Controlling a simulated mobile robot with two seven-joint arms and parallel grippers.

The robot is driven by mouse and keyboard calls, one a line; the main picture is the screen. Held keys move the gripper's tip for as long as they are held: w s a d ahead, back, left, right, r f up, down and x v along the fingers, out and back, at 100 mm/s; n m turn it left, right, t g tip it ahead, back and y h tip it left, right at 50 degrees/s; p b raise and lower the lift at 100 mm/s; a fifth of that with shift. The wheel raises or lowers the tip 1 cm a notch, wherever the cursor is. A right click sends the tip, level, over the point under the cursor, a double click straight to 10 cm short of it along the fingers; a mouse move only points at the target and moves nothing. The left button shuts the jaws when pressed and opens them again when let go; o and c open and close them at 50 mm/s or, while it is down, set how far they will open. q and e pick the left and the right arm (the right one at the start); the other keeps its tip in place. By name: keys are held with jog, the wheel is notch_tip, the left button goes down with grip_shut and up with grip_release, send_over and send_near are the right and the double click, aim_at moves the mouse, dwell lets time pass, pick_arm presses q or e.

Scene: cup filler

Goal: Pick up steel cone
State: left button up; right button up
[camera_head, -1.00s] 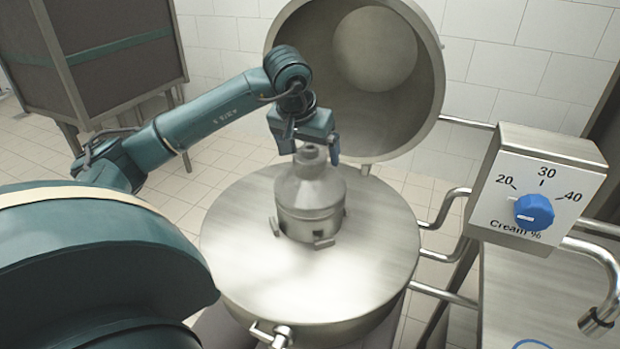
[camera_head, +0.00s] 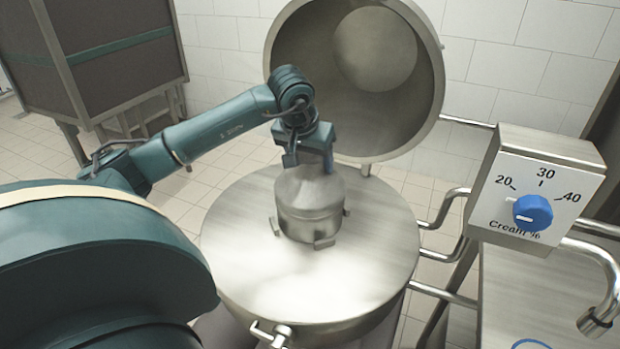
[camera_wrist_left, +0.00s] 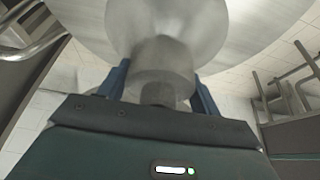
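The steel cone (camera_head: 311,208) stands upright on the round steel lid (camera_head: 250,270) of the vat in the head view. Its body and shoulder show, and its top is hidden behind my gripper. My left gripper (camera_head: 312,165) is directly above the cone and points down at its top. In the left wrist view, the cone (camera_wrist_left: 165,55) fills the upper middle, and its narrow neck lies between the two blue fingers of the gripper (camera_wrist_left: 160,92). The fingers are spread, with a gap visible beside the neck. My right gripper is not in view.
Small brackets (camera_head: 325,243) on the lid surround the cone's foot. A large open steel drum (camera_head: 430,95) stands behind. A control box with a blue knob (camera_head: 532,212) and steel pipes (camera_head: 445,207) are on the right. A dark cabinet (camera_head: 110,50) stands at back left.

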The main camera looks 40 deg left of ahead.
pick_arm(q)
jog(key=shift+s+d+f, duration=0.1)
jog(key=shift+s+f, duration=0.05)
jog(key=shift+f, duration=0.15)
grip_shut()
jog(key=shift+r, duration=0.1)
